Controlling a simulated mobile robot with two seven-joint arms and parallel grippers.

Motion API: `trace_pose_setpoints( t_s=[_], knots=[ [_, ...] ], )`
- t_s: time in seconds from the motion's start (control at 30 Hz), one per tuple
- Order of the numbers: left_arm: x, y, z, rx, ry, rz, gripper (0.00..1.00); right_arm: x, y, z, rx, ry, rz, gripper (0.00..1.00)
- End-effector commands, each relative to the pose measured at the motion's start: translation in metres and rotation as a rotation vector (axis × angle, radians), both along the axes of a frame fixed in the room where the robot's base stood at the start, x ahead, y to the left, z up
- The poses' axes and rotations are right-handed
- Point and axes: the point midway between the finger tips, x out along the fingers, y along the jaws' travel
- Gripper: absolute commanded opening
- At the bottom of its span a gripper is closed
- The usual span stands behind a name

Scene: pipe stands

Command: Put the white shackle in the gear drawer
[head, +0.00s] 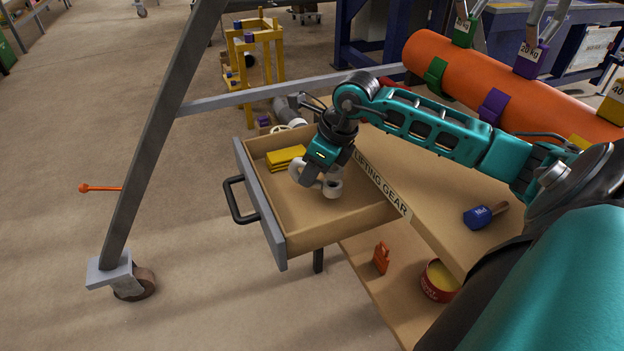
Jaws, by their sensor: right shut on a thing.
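The white shackle (332,188) is held in my right gripper (318,172), over the inside of the open gear drawer (262,203). My right arm reaches in from the right and the gripper points down. The fingers partly hide the shackle. I cannot tell whether the shackle touches the drawer floor. The drawer is pulled out to the left from under the bench top, beside the "LIFTING GEAR" label (382,183). My left gripper is not in view.
Yellow blocks (286,158) lie at the drawer's far side. A blue-headed mallet (480,217) lies on the bench top (430,205). An orange item (381,257) and a red tin (438,282) are on the lower shelf. A grey frame leg (160,135) stands left of the drawer.

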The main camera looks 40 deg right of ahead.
Motion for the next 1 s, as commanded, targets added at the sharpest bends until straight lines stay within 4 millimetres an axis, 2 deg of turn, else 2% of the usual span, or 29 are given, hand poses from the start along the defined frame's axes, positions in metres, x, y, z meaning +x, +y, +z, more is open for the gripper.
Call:
trace_pose_setpoints(
  t_s=[0.1, 0.2, 0.57, 0.6, 0.83, 1.0],
  knots=[
    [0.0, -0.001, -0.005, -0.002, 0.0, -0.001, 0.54, 0.0, 0.0, -0.022, 0.002, 0.003, -0.001, 0.0],
    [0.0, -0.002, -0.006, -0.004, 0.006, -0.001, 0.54, 0.0, 0.0, -0.033, 0.002, 0.001, 0.0, 0.0],
    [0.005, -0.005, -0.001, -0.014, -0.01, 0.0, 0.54, 0.0, 0.0, -0.037, 0.0, 0.0, 0.001, 0.0],
    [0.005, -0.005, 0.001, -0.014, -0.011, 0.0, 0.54, 0.0, 0.0, -0.036, 0.0, 0.001, 0.0, 0.29],
    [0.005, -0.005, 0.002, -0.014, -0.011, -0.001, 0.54, 0.0, 0.0, -0.036, 0.0, 0.002, 0.0, 0.5],
    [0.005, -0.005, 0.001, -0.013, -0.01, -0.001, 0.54, 0.0, 0.0, -0.036, 0.0, 0.001, 0.0, 0.5]
  ],
)
